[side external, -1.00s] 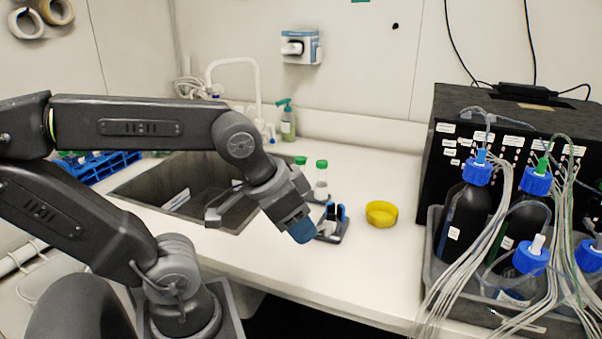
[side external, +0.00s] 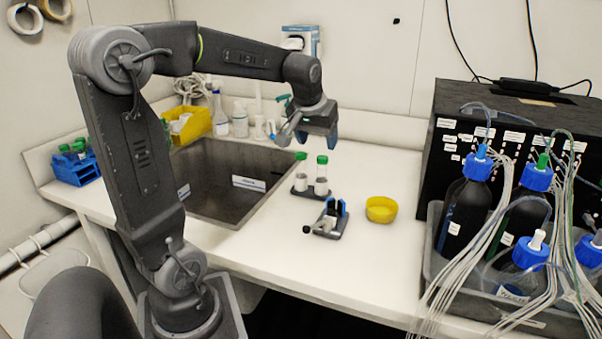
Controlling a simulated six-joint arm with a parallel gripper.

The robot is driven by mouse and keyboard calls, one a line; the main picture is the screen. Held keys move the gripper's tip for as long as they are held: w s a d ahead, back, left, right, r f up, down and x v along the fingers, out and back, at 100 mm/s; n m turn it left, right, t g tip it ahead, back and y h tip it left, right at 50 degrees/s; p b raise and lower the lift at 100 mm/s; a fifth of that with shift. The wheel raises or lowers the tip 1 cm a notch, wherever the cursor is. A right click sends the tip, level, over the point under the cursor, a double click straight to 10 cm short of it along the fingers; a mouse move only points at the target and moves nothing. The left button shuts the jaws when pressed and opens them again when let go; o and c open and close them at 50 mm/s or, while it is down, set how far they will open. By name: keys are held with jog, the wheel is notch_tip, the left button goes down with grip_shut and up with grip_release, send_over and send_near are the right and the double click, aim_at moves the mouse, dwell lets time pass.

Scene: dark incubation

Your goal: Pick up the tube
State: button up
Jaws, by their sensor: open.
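Two clear tubes with green caps stand upright side by side in a small dark holder (side external: 311,194) on the white counter, the left tube (side external: 301,177) and the right tube (side external: 321,178). My gripper (side external: 318,140) is open and points down just above the two green caps, with its blue fingertips apart. It appears empty. I cannot tell from this view whether it is directly over either tube. More green-capped tubes stand in a blue rack (side external: 76,168) at the far left of the counter.
A small dark device with blue parts (side external: 330,220) sits in front of the tubes, with a yellow dish (side external: 381,209) to its right. The sink (side external: 232,180) opens to the left. Dark bottles (side external: 465,208) with cables fill the right side.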

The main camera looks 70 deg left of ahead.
aim_at(300, 155)
jog(key=a+f+n+g, duration=0.1)
jog(key=a+f+n, duration=0.25)
jog(key=a, duration=0.95)
jog(key=shift+y, duration=0.3)
jog(key=x, duration=0.3)
jog(key=a+x, duration=0.1)
jog(key=x, duration=0.3)
jog(key=shift+w+r, duration=0.1)
jog(key=shift+w, duration=0.15)
jog(key=shift+x, duration=2.95)
jog(key=shift+w+d, duration=0.15)
jog(key=shift+d, duration=0.05)
jog(key=c, duration=1)
jog(key=shift+o, duration=0.2)
jog(key=shift+r, duration=0.15)
